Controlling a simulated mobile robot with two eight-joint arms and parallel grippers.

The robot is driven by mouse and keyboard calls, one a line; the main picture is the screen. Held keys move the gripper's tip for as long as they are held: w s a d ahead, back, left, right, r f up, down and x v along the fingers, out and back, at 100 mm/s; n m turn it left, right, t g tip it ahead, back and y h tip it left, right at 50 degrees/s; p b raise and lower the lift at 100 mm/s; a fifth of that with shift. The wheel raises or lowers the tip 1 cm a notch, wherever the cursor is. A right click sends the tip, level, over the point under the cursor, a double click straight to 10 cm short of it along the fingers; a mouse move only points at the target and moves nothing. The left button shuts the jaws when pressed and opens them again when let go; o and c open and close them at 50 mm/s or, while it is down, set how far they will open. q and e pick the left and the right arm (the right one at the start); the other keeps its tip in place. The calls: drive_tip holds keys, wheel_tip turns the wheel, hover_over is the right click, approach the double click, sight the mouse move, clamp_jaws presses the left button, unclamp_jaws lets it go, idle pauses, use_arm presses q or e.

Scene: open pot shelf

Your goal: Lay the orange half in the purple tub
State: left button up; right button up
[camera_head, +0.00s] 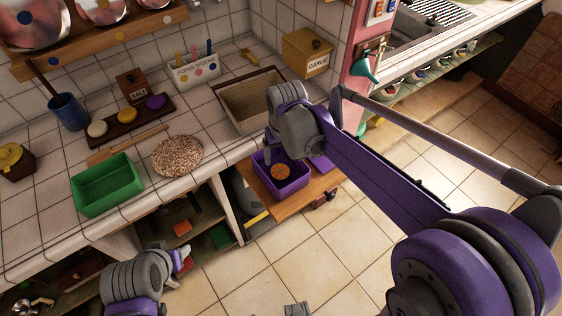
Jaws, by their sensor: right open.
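The purple tub (289,192) stands on a wooden board below the counter's front edge. The orange half (280,172) is inside the tub, with its round orange face showing. My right gripper (295,155) is open just above the tub's far side, and its wrist hides part of the tub's back. The gripper looks apart from the orange half. My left gripper (182,261) is at the lower left, in front of the lower shelf and far from the tub. Its fingers are too small and turned away to read.
A green tub (107,186), a round speckled mat (177,155) and a wooden-rimmed tray (250,98) stand on the tiled counter. The wooden board (322,184) juts out over the floor.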

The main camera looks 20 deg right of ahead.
drive_tip(key=s+d+f+t, duration=0.1)
drive_tip(key=s+d+t, duration=0.1)
drive_tip(key=s, duration=0.7)
drive_tip(key=s+d+f+t, duration=0.1)
drive_tip(key=s+d+t, duration=0.1)
drive_tip(key=s, duration=0.7)
drive_tip(key=shift+s+d+m, duration=0.3)
drive_tip(key=shift+s+d, duration=0.05)
